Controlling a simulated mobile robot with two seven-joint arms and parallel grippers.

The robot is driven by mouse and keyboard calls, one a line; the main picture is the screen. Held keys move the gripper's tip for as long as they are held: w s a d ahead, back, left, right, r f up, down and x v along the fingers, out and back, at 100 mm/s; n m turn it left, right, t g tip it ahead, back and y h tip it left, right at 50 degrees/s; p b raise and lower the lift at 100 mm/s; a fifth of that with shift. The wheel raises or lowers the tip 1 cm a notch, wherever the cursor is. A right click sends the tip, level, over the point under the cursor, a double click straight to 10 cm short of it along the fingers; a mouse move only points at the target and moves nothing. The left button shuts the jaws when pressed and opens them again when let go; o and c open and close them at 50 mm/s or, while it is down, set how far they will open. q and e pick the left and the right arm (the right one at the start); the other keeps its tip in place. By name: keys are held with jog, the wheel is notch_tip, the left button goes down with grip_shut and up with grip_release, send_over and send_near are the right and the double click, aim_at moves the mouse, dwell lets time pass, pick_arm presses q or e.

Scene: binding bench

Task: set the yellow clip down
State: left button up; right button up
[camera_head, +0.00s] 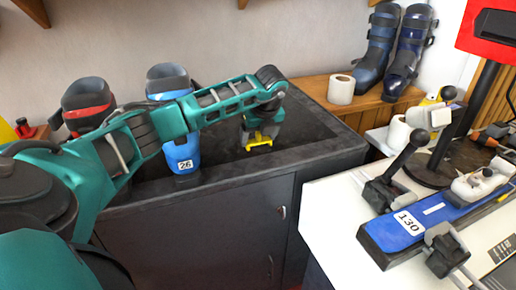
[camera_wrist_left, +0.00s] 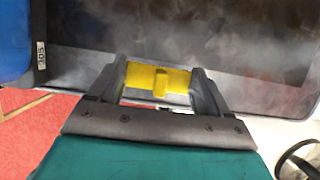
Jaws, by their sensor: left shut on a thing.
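The yellow clip (camera_head: 259,139) is between the fingers of my left gripper (camera_head: 262,133), over the dark top of the cabinet (camera_head: 310,152) near its right part. In the left wrist view the clip (camera_wrist_left: 158,79) sits crosswise between the two grey fingers of the left gripper (camera_wrist_left: 160,88), which is shut on it. The dark surface shows behind the clip. I cannot tell whether the clip touches that surface. My right gripper is not in view.
A blue boot (camera_head: 182,155) labelled 26 and a red-strapped boot (camera_head: 88,98) stand on the cabinet, left of the clip. A paper roll (camera_head: 341,89) stands on the wooden bench behind. A white worktop (camera_head: 335,205) with a blue ski (camera_head: 385,238) is at right. The cabinet top around the clip is clear.

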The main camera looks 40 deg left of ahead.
aim_at(260, 143)
pick_arm(q)
jog(key=shift+f, duration=2.25)
jog(key=o, duration=1)
